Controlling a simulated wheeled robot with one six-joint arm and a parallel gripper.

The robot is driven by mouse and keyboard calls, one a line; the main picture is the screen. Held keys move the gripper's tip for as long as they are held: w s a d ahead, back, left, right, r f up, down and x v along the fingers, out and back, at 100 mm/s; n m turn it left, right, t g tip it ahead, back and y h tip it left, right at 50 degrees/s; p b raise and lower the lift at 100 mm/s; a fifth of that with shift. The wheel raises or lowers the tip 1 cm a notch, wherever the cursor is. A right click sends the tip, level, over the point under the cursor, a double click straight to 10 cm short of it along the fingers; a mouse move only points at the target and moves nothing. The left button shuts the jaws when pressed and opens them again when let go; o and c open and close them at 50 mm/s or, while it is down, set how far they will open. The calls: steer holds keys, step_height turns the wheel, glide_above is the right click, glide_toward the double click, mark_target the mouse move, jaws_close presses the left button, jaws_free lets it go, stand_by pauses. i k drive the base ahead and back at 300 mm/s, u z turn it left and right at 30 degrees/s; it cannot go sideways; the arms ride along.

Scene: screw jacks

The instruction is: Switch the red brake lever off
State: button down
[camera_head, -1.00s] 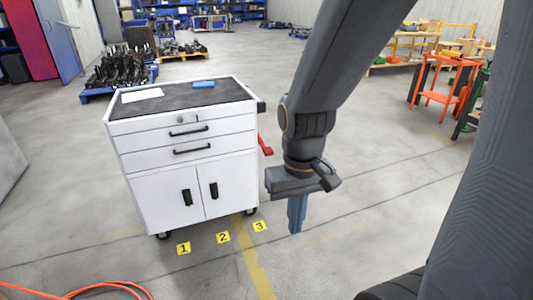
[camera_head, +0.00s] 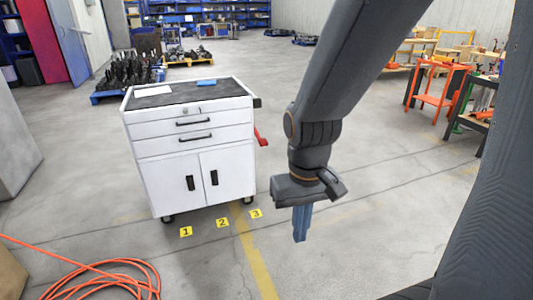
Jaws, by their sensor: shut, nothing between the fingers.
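The red brake lever (camera_head: 261,137) sticks out from the right side of a white wheeled cabinet (camera_head: 222,172), about halfway up. Part of its mount is hidden by the cabinet's front edge. My gripper (camera_head: 301,224) points down, to the right of the cabinet and lower in the picture than the lever. Its blue fingers are together and hold nothing. It is apart from both the lever and the cabinet.
Yellow floor markers 1 (camera_head: 186,231), 2 (camera_head: 222,222) and 3 (camera_head: 256,213) lie before the cabinet. An orange hose (camera_head: 110,275) is coiled at bottom left. An orange stand (camera_head: 437,95) is at the right. The floor right of the cabinet is clear.

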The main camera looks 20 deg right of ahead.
mark_target(262, 142)
steer(key=u, duration=0.25)
steer(key=i, duration=1.15)
steer(key=u, duration=0.35)
